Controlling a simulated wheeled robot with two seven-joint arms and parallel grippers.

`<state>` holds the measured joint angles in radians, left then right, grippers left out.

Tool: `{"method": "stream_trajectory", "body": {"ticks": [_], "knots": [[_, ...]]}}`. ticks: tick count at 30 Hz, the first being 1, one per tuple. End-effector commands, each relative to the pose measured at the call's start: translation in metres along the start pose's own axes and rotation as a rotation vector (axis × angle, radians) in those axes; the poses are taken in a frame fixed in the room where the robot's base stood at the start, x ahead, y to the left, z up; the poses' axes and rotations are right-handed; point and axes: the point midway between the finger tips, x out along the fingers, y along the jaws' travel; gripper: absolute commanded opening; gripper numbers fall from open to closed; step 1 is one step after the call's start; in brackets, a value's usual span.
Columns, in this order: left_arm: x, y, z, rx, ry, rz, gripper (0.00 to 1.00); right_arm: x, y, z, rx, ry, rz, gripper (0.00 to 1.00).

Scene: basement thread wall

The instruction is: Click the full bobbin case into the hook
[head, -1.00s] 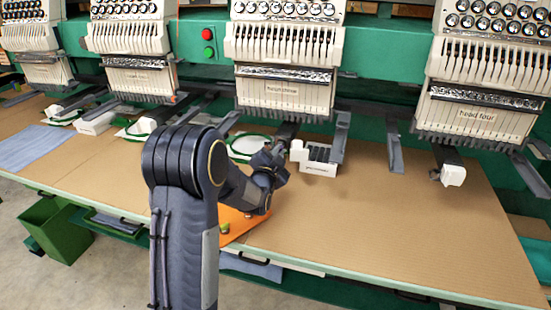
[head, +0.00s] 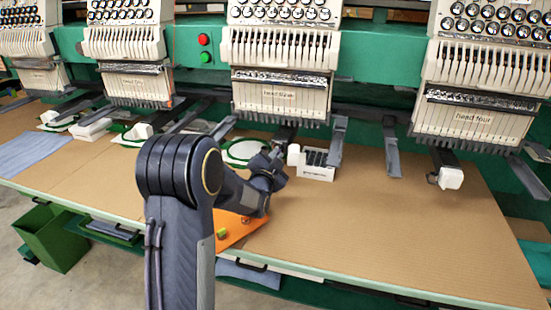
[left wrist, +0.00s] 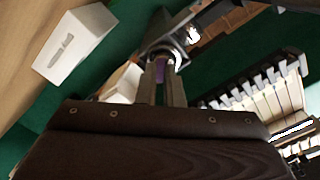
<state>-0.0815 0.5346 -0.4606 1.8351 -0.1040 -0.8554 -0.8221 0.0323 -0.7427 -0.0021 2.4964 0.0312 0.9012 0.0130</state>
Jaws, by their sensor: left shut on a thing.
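My left gripper (head: 270,168) is at the end of the sewing arm under head three (head: 280,93). In the left wrist view its two fingers (left wrist: 160,85) are shut on a small piece with purple in it, the bobbin case (left wrist: 158,72). The fingers hold it right at a round metal opening, the hook (left wrist: 166,54), at the end of the dark arm. I cannot tell whether the case is seated or just in front of the hook. In the head view the case and hook are hidden behind my gripper. My right gripper is not in view.
A white compartment box (head: 316,172) stands right of my gripper. An orange mat (head: 238,232) with small green and yellow items lies in front. The brown table (head: 400,220) is clear on the right.

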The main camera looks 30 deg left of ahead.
Motion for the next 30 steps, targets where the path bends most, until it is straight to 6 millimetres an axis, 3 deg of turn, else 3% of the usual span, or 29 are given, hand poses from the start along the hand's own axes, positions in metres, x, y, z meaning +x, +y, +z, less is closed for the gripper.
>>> {"method": "stream_trajectory", "body": {"ticks": [23, 24, 30], "knots": [[0.011, 0.0, 0.0, -0.001, 0.0, 0.0, 0.0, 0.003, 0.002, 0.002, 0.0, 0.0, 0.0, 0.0], [0.011, 0.0, 0.0, -0.001, 0.0, 0.0, 0.11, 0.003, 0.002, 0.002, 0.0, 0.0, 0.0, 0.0], [0.011, 0.0, 0.0, -0.001, 0.0, 0.0, 0.33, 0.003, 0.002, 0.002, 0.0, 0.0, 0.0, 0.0]]}}
